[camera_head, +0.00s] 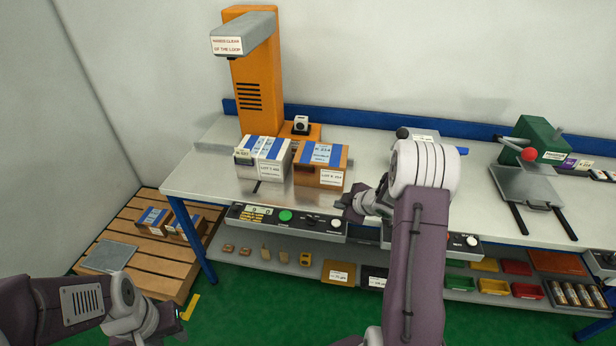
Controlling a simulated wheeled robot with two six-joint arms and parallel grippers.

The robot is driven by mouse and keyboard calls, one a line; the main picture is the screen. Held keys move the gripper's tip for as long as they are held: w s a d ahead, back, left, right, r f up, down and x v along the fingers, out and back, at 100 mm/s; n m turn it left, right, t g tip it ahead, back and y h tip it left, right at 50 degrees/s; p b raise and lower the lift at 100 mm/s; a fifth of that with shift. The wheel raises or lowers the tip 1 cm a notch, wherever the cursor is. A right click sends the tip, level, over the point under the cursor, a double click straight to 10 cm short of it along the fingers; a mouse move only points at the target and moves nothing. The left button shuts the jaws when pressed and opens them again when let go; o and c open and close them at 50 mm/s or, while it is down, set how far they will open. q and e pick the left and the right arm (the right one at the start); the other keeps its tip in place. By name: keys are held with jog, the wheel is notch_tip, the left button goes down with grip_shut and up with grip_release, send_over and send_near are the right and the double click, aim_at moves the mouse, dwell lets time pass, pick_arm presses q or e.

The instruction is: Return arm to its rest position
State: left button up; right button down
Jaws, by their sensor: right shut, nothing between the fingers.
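My right arm (415,260) rises from the bottom edge and bends at a white joint above the workbench (215,178). Its gripper (346,204) points left near the bench's front edge, just right of and below the brown box (320,165). It is shut and holds nothing. My left arm (75,305) lies low at the bottom left, over the green floor. Its dark gripper end (172,322) is near the bottom edge, in front of the wooden pallet; its fingers are too unclear to tell open from shut.
An orange machine (257,90) stands at the bench's back left, beside white boxes (262,157). A control panel (287,221) runs along the front edge under my right gripper. A green device (537,137) stands at right. A lower shelf (235,265) holds small parts and bins. A pallet (125,240) carries boxes.

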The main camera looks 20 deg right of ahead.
jog(key=shift+a, duration=0.1)
jog(key=w+a+r+n+t, duration=0.1)
jog(key=w+a+r, duration=0.1)
jog(key=a+r, duration=1)
jog(key=s+a+f+m+g, duration=0.1)
jog(key=s+f+m+g, duration=0.1)
jog(key=s, duration=0.7)
jog(key=s+a+f+m+g+h, duration=0.1)
jog(key=s+f+m+g, duration=0.2)
jog(key=s+m, duration=0.3)
jog(key=s+a+f+m+g, duration=0.1)
jog(key=s+f+m+g, duration=0.2)
jog(key=s, duration=0.8)
jog(key=shift+s+a+f+m+g, duration=0.3)
jog(key=shift+a+m+g, duration=0.1)
jog(key=shift+m, duration=0.2)
jog(key=shift+d, duration=0.1)
